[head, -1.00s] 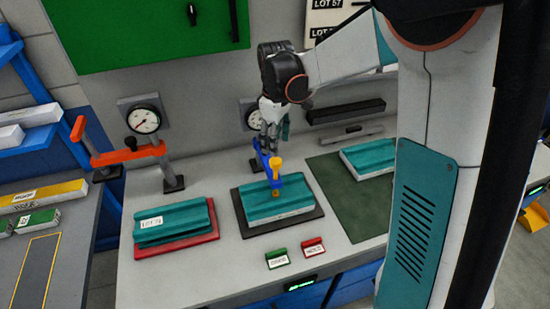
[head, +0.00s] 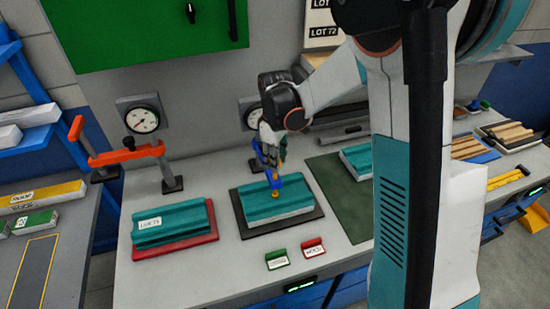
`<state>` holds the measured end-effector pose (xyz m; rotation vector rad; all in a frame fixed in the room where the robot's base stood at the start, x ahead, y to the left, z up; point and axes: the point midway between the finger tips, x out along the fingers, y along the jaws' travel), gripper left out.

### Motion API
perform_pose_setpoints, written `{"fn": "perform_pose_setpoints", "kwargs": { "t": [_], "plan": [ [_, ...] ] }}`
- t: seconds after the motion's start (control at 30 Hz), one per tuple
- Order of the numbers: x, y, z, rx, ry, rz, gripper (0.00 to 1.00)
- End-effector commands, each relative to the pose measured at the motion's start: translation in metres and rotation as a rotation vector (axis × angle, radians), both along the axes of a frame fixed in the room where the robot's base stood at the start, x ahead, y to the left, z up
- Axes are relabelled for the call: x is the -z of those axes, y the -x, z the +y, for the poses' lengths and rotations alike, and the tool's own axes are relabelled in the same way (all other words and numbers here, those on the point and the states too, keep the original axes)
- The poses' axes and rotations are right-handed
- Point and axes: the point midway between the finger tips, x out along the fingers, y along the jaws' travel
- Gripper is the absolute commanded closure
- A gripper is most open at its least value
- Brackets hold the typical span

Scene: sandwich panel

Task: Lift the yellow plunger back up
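The yellow plunger (head: 274,174) sits in the end of a blue press arm (head: 289,180), above the teal panel (head: 268,203) on the black mat. Only small yellow parts show; its knob is partly hidden or hard to make out. The plunger's yellow lower end (head: 275,193) is at the panel's top; I cannot tell whether it touches. My gripper (head: 270,157) is low over the blue arm, right at the plunger's upper end. Its fingers are small and overlap the blue arm, so I cannot tell whether they are open or holding anything.
An orange-handled press (head: 127,154) stands at the left, behind a teal panel on a red mat (head: 205,238). Green (head: 277,260) and red (head: 313,247) label stands are in front. Gauges hang on the wall behind. A green mat (head: 337,200) lies to the right.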

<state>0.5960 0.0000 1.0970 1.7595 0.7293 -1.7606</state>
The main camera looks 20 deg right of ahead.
Motion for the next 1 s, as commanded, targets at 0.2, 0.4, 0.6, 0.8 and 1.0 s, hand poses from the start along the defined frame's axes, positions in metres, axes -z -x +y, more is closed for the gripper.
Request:
{"fn": "perform_pose_setpoints", "kwargs": {
  "t": [0.2,0.4,0.6,0.8,1.0],
  "plan": [
    [-0.001,0.0,0.0,0.0,0.0,0.0,1.0],
    [-0.027,0.0,0.0,0.0,0.001,-0.001,1.0],
    [-0.041,0.0,0.0,0.0,0.001,-0.001,1.0],
    [-0.04,-0.001,0.0,0.0,0.0,-0.001,0.64],
    [-0.04,-0.001,0.0,0.0,0.0,-0.001,0.47]
  ]
}}
